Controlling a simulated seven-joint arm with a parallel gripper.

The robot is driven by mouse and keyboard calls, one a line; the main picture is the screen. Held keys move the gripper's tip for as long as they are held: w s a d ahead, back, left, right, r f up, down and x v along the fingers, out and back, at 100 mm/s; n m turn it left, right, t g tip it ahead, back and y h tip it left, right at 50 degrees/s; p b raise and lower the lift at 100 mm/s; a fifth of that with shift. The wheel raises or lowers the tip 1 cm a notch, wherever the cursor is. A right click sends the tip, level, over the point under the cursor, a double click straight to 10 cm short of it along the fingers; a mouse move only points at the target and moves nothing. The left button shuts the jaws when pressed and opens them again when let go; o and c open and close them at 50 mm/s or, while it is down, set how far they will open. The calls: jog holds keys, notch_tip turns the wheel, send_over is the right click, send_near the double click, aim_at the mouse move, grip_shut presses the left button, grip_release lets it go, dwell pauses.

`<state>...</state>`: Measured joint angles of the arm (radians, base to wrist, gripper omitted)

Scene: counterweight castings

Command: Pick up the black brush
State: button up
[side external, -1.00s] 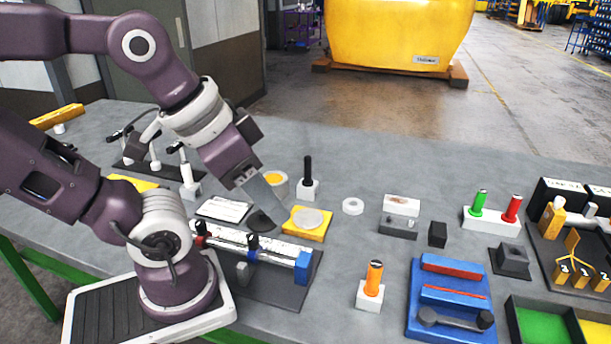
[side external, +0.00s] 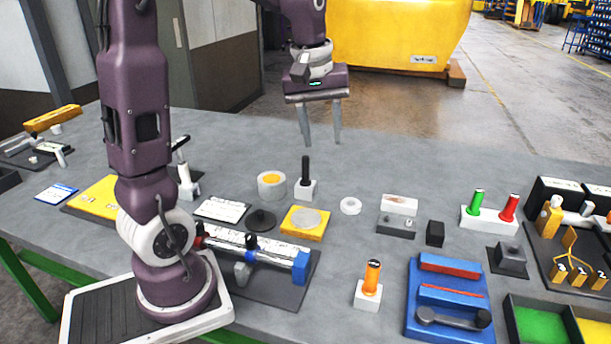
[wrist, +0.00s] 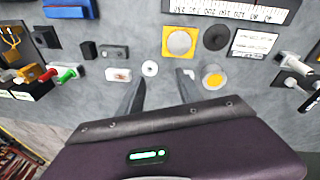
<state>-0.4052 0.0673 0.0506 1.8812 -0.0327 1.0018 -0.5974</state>
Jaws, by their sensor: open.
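The likely black brush is an upright black handle (side external: 306,170) standing in a small white block (side external: 306,190) near the middle of the table in the side view; no bristles show. My gripper (side external: 322,141) is open and empty, pointing down, raised above and slightly right of the handle in the picture, not touching it. In the wrist view my gripper (wrist: 160,76) has its two fingers apart. The handle is hard to make out there, close to the right finger.
Around the handle are a grey cup with a yellow top (side external: 271,184), a yellow plate with a grey disc (side external: 320,227), a white ring (side external: 351,206) and a black disc (side external: 261,220). An orange-handled tool (side external: 372,277) stands nearer. A blue rack (side external: 412,318) lies front right.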

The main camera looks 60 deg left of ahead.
jog(key=w+a+f+n+g, duration=0.1)
jog(key=w+a+f+n, duration=0.25)
jog(key=a, duration=0.35)
jog(key=n+g, duration=0.1)
jog(key=n, duration=0.3)
send_over(306, 182)
jog(key=a, duration=0.1)
jog(key=shift+h, duration=0.4)
jog(key=f, duration=0.7)
jog(key=shift+w+a, duration=0.15)
jog(key=shift+w, duration=0.05)
jog(key=f, duration=0.7)
jog(key=shift+d, duration=0.3)
grip_shut()
